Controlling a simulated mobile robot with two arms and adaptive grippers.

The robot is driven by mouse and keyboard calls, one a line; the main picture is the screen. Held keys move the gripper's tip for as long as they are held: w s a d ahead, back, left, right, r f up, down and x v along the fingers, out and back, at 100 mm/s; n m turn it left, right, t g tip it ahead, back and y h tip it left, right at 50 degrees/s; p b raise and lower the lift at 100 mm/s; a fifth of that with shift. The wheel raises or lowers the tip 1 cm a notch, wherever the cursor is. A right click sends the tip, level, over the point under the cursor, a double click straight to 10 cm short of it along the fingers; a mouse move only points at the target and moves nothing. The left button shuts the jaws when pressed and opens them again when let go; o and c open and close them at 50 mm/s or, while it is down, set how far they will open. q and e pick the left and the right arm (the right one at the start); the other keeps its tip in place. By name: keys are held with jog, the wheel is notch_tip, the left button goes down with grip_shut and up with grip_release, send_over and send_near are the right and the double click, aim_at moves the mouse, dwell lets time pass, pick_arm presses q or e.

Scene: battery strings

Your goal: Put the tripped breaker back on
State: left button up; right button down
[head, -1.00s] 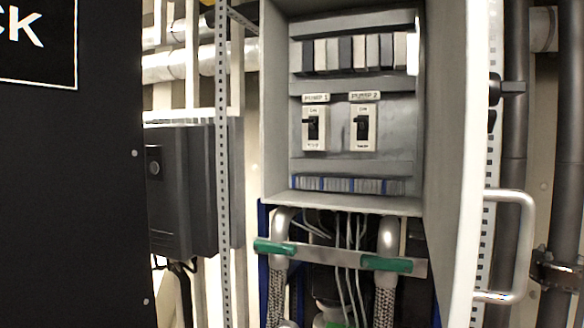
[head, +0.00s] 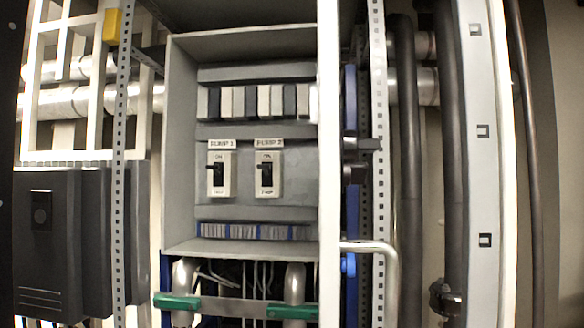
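Two white breakers with black toggles sit side by side in an open grey cabinet (head: 178,150) in the head view. The left breaker (head: 231,183), under a "PUMP 1" label (head: 221,144), has its black toggle (head: 216,176) on its face. The right breaker (head: 279,184), under a "PUMP 2" label (head: 269,143), has a similar toggle (head: 266,175). Both have small markings above and below the toggle. The toggles look alike at this size, and I cannot tell which breaker is tripped. Neither of my grippers is in view.
A dark box (head: 45,240) is at left. A perforated post (head: 122,150) stands left of the cabinet.

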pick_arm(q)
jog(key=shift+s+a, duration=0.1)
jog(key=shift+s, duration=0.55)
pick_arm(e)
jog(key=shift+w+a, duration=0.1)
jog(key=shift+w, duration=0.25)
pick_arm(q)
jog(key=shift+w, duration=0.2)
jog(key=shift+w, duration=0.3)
